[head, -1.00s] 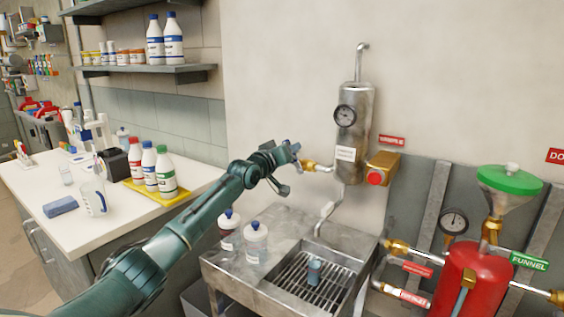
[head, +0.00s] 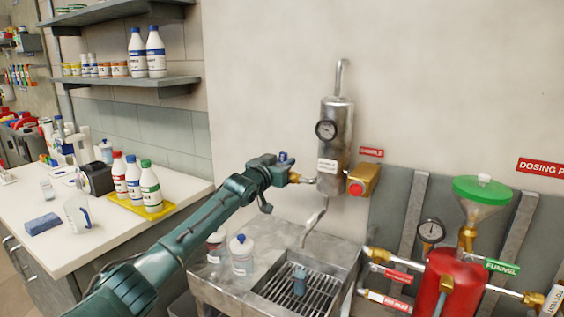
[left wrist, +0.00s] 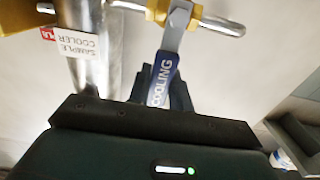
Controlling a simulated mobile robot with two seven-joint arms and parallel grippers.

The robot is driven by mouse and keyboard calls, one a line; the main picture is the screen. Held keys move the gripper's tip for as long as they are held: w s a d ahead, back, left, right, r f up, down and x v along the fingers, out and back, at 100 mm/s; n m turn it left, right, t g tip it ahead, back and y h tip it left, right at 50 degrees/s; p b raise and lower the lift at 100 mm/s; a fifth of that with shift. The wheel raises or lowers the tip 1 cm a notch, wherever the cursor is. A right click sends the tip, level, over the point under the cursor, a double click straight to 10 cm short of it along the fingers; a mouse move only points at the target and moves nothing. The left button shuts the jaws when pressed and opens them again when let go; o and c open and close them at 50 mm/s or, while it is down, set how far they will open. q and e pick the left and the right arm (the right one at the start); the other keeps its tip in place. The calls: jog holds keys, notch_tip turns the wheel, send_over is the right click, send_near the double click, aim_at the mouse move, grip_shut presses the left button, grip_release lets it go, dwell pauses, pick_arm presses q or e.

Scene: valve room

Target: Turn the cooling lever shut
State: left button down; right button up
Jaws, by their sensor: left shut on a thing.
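The cooling lever (left wrist: 163,80) has a blue grip lettered COOLING and a metal stem on a brass valve in the left wrist view. My left gripper (left wrist: 165,100) is shut on its blue grip. In the head view, my left gripper (head: 284,168) is at the brass valve (head: 297,178) on the left of the steel sample cooler (head: 336,145). A small blue part of the lever (head: 283,156) shows at the gripper; the rest is hidden by it. The cooler's label also shows in the left wrist view (left wrist: 73,44). My right gripper is not in view.
A steel sink with a grate (head: 290,298) lies below the cooler, with a small blue-grey cup (head: 299,283) on it. White bottles (head: 242,256) stand on the sink's left ledge. A red tank (head: 440,280) with a green-lidded funnel (head: 483,190) is at the right.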

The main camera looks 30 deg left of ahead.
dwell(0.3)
pick_arm(q)
jog(key=c, duration=1.3)
grip_release()
jog(key=shift+o, duration=0.2)
jog(key=shift+s, duration=0.1)
jog(key=s+b, duration=0.2)
jog(key=s, duration=1.1)
jog(key=shift+a, duration=0.45)
